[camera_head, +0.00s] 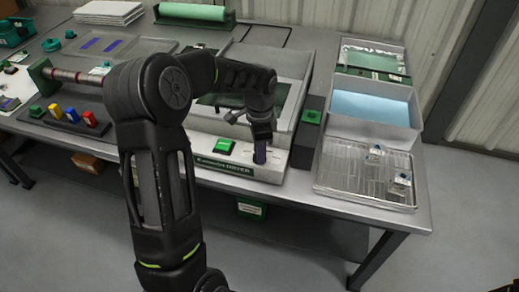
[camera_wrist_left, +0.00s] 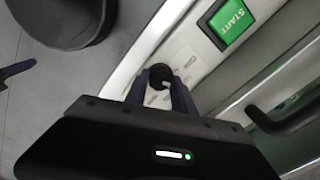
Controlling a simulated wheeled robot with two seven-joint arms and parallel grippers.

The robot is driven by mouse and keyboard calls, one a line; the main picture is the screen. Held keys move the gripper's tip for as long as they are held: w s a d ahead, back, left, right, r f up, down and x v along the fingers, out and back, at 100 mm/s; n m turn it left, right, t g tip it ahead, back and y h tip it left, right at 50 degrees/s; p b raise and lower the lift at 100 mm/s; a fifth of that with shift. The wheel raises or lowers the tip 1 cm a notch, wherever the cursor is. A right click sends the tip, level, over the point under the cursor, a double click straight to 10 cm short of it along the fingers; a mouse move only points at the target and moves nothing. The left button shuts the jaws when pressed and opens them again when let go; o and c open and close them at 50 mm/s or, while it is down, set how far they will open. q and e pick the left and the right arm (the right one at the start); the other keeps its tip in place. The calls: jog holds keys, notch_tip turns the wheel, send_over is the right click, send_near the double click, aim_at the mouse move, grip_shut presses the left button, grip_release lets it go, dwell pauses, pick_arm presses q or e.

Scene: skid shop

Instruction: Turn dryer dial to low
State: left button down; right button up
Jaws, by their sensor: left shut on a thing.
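The dryer (camera_head: 222,168) stands on the bench with its labelled front panel facing me. My left gripper (camera_head: 260,156) reaches down onto the right part of that panel. In the left wrist view the dark round dial (camera_wrist_left: 160,73) sits between the two fingertips of my left gripper (camera_wrist_left: 160,80), which is shut on it. A light mark shows on the dial.
Further right are a blue-filled tray (camera_head: 372,106) and a wire rack (camera_head: 340,178). Coloured blocks in a dark holder (camera_head: 70,122) sit at the left. My left arm hides part of the bench.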

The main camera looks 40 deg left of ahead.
pick_arm(q)
jog(key=c, duration=1.1)
grip_release()
jog(key=shift+o, duration=0.2)
jog(key=shift+r, duration=0.1)
notch_tip(320, 180, up, 8)
jog(key=shift+f, duration=0.2)
